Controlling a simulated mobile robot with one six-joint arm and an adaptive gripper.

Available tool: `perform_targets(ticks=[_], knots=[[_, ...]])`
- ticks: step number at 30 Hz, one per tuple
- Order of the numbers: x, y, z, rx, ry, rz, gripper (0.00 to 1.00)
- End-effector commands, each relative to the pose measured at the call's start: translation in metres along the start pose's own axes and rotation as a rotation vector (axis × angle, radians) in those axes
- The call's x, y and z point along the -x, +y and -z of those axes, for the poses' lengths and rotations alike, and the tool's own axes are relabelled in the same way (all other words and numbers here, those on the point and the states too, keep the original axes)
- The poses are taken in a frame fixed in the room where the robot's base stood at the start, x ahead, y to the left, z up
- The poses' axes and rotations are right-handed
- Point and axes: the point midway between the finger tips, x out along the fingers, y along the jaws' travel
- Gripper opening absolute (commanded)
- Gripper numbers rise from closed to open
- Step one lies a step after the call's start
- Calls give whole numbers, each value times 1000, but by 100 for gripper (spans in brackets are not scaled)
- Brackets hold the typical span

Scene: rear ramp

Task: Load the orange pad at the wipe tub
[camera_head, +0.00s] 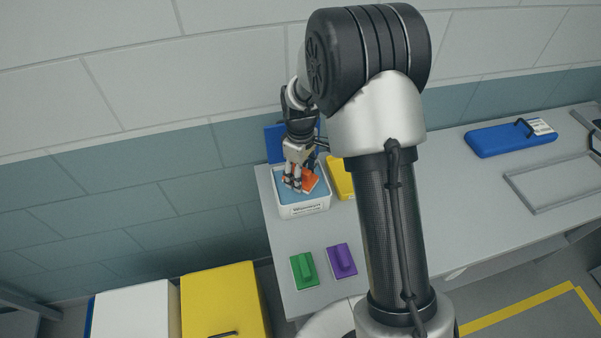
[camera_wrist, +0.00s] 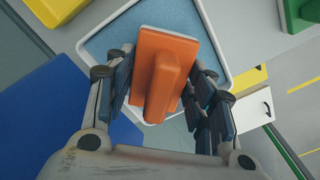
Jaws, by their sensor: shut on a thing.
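The orange pad (camera_wrist: 171,55) has a ridge-like handle, and my gripper (camera_wrist: 163,95) is shut on that handle in the wrist view. In the head view my gripper (camera_head: 294,182) is down at the wipe tub, with the orange pad (camera_head: 309,180) partly hidden by the fingers. The wipe tub (camera_head: 304,210) is a white, labelled box with a blue surface inside. The pad is over that blue surface; I cannot tell whether it touches it. The tub's white rim (camera_wrist: 222,42) and blue inside (camera_wrist: 105,40) also show in the wrist view.
A green pad (camera_head: 304,271) and a purple pad (camera_head: 342,260) lie on the grey bench in front of the tub. A yellow object (camera_head: 341,180) stands right beside the tub, and a blue panel (camera_head: 276,142) behind it. A blue case (camera_head: 511,138) lies far right.

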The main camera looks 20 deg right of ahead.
Motion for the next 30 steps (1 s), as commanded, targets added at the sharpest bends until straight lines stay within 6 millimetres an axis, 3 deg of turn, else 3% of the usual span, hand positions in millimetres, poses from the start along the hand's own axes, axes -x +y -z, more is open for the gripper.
perform_targets(ticks=[30], knots=[[-8, 0, 0, 0, 0, 0, 30]])
